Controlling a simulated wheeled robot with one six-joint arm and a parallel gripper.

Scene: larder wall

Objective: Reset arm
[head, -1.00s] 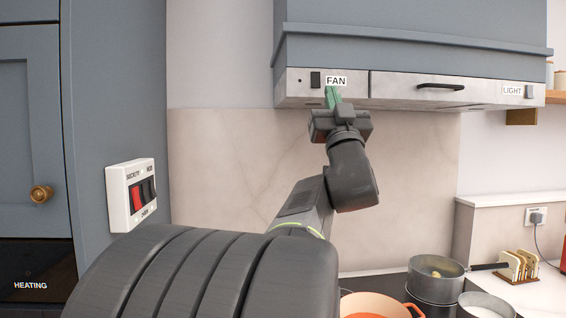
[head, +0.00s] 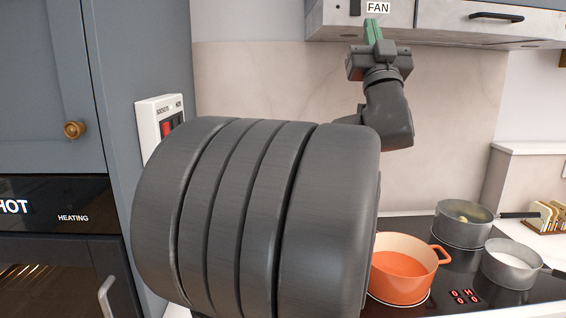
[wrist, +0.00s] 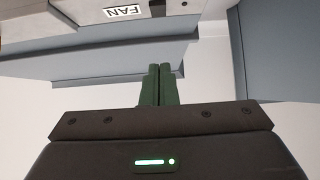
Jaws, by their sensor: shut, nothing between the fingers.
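My gripper (head: 372,30) is raised in front of the pale backsplash, just below the extractor hood's front strip (head: 430,14). Its green fingers are together with nothing between them, and they also show closed in the wrist view (wrist: 160,85). The fingertips are close under the FAN label (head: 377,7); the head view does not clearly show the gap. In the wrist view the FAN label (wrist: 125,12) appears upside down beyond the fingers, apart from them. My arm fills the middle of the head view and hides part of the wall and worktop.
An orange pot (head: 403,268) with orange contents, a grey pan (head: 465,222) and another pan with white contents (head: 510,262) stand on the black hob. A toast rack (head: 548,216) is at right. A wall switch panel (head: 160,122) and oven (head: 60,215) are at left.

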